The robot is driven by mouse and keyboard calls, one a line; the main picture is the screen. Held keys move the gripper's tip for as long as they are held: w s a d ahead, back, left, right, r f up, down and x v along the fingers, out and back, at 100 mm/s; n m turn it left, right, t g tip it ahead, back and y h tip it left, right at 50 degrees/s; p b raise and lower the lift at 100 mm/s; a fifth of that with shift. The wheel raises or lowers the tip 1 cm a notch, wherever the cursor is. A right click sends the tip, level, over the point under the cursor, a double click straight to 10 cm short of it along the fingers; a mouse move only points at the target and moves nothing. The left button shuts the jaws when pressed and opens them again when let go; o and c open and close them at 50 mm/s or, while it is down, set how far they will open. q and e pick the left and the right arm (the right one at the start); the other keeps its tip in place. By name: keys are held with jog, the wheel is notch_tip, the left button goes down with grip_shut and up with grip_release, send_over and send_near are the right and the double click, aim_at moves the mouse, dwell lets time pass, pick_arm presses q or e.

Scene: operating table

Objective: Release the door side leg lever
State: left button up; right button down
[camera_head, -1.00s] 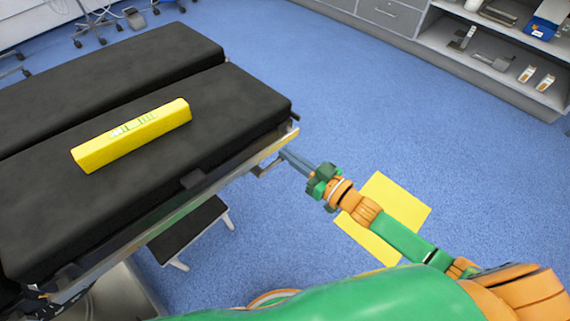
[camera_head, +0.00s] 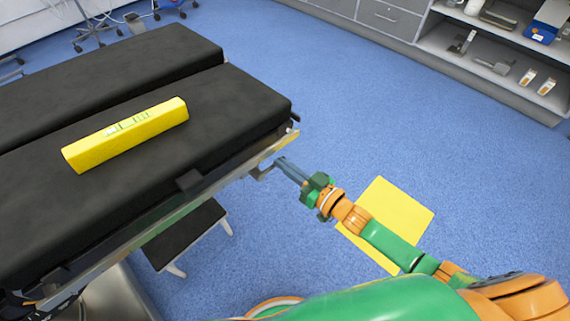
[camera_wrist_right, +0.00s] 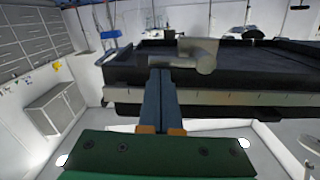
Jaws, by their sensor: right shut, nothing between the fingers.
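The operating table (camera_head: 225,105) has black leg pads and a metal side rail (camera_head: 200,198). A small metal lever (camera_head: 262,172) sticks out under the rail near the table's end corner. In the right wrist view, a grey-beige lever with a rounded knob (camera_wrist_right: 205,62) is just above and beyond the fingertips. My right gripper (camera_head: 281,164) is shut and empty, with its blue-grey fingers pointing at the lever. In the right wrist view its fingertips (camera_wrist_right: 161,72) overlap the lever's lower edge; I cannot tell whether they touch. My left gripper is not in view.
A long yellow block (camera_head: 125,134) lies on the leg pad. A black-topped step stool (camera_head: 185,234) stands on the floor beside the table. A yellow square (camera_head: 405,215) lies on the floor under my right arm. Grey cabinets (camera_head: 390,18) line the back; the floor between is clear.

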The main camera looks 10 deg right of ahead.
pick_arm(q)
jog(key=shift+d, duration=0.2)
pick_arm(e)
jog(key=shift+f, duration=0.1)
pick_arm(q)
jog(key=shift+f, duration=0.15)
pick_arm(e)
jog(key=shift+f+m, duration=0.2)
jog(key=shift+m, duration=0.2)
pick_arm(q)
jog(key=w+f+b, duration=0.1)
jog(key=b, duration=0.1)
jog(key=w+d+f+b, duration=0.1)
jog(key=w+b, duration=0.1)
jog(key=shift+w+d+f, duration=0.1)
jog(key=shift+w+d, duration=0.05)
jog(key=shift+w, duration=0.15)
pick_arm(e)
jog(key=f+m, duration=0.1)
jog(key=m, duration=0.2)
jog(key=a+f+m, duration=0.1)
jog(key=f+m, duration=0.1)
jog(key=m, duration=0.2)
jog(key=s+f+m, duration=0.1)
jog(key=f+m, duration=0.1)
jog(key=m, duration=0.1)
jog(key=shift+a+y, duration=0.25)
jog(key=shift+y, duration=0.15)
jog(key=shift+r, duration=0.15)
